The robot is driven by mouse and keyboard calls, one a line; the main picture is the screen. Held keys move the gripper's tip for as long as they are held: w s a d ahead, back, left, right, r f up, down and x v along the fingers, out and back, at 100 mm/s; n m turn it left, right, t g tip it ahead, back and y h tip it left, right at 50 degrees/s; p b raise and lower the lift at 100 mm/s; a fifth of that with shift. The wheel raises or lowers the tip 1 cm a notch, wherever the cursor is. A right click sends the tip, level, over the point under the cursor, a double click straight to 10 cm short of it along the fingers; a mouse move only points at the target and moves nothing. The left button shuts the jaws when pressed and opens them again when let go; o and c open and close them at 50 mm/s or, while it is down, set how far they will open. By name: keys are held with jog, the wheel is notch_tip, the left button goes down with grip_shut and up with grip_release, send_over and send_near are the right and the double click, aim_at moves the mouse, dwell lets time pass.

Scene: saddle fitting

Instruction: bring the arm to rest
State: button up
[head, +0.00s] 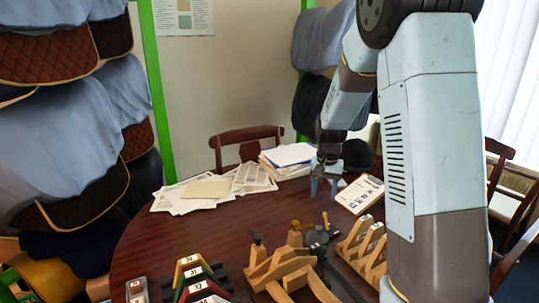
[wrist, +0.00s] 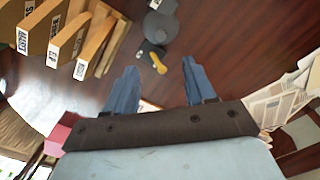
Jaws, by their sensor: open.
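My gripper (head: 323,187) hangs fingers down over the far part of the dark wooden table (head: 180,240), left of a printed card or booklet (head: 361,194). In the wrist view its two blue fingers (wrist: 158,84) are spread apart with nothing between them. My arm reaches across the right side of the head view and hides part of the table and the room behind it.
Labelled wooden pieces (head: 364,243) stand at the right, near my arm. A wooden stand (head: 283,266) and a numbered rack (head: 197,284) are at the front. Papers (head: 205,190) cover the back left. Draped saddle cloths (head: 60,130) hang at left. Table left of centre is clear.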

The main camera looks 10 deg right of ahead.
jog(key=s+r+n+t, duration=0.1)
jog(key=s+r+t, duration=0.1)
jog(key=s+r, duration=0.4)
jog(key=s+a+r+n+t, duration=0.1)
jog(key=s+r+n, duration=0.1)
jog(key=s+r, duration=0.5)
jog(key=s+r+n+t, duration=0.1)
jog(key=s+r, duration=0.5)
jog(key=s, duration=1)
jog(key=shift+s+a+r+t, duration=0.15)
jog(key=shift+s+a+t, duration=0.1)
jog(key=shift+t, duration=0.55)
